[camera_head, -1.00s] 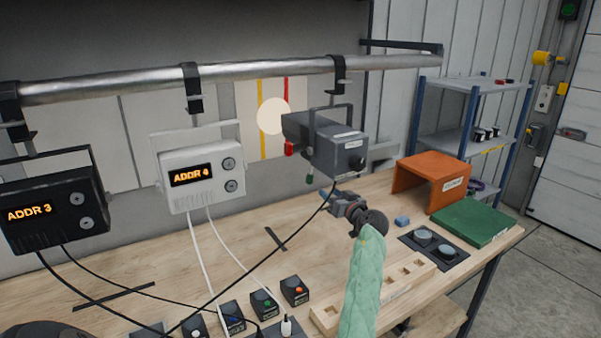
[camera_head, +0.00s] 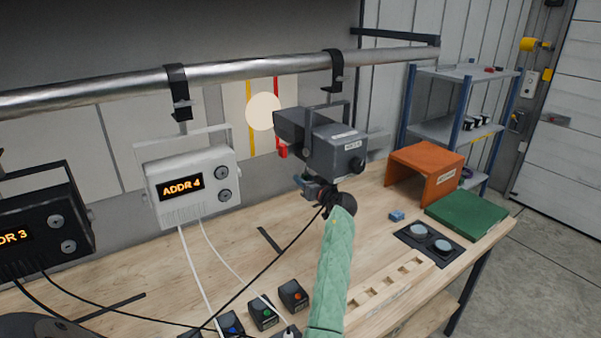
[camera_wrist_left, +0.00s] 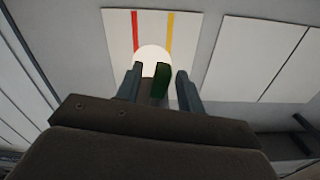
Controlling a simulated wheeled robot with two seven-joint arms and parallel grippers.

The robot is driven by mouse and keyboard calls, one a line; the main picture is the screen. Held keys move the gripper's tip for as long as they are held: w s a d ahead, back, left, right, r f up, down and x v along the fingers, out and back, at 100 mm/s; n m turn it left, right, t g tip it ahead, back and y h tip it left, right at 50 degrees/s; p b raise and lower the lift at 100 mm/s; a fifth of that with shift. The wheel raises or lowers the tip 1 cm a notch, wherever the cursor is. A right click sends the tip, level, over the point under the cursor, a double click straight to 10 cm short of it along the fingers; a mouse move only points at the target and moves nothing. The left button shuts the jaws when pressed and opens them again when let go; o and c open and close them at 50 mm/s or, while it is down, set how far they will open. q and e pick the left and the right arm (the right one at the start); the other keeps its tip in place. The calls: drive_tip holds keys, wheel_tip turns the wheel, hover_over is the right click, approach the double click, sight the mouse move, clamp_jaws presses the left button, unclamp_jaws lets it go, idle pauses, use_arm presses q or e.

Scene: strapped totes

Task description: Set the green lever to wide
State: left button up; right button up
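The green lever (camera_wrist_left: 161,82) shows in the left wrist view, between my left gripper's two fingers with a gap on each side. My left gripper (camera_wrist_left: 158,85) is open around it; I cannot tell whether either finger touches it. In the head view my left gripper (camera_head: 308,186) is just below the grey projector (camera_head: 338,150), at the end of the green-sleeved arm. The lever is not clearly visible there. A red lever (camera_head: 282,151) hangs at the projector's left side. My right gripper is not in view.
A pale disc of light (camera_head: 263,112) lies on a wall panel with yellow and red stripes. The projector hangs from a metal pipe (camera_head: 250,68) beside a white unit (camera_head: 190,185) reading ADDR 4. An orange cover (camera_head: 440,175) and a wooden rack (camera_head: 385,290) are on the bench.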

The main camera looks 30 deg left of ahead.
use_arm(q)
drive_tip(key=shift+w+a+r+p, duration=0.25)
drive_tip(key=shift+a+r+p, duration=0.1)
drive_tip(key=shift+a+p, duration=0.2)
drive_tip(key=shift+w+a+f, duration=0.2)
drive_tip(key=shift+a+f, duration=0.15)
drive_tip(key=shift+a, duration=0.25)
drive_tip(key=shift+d+r, duration=0.1)
drive_tip(key=shift+c, duration=0.7)
clamp_jaws()
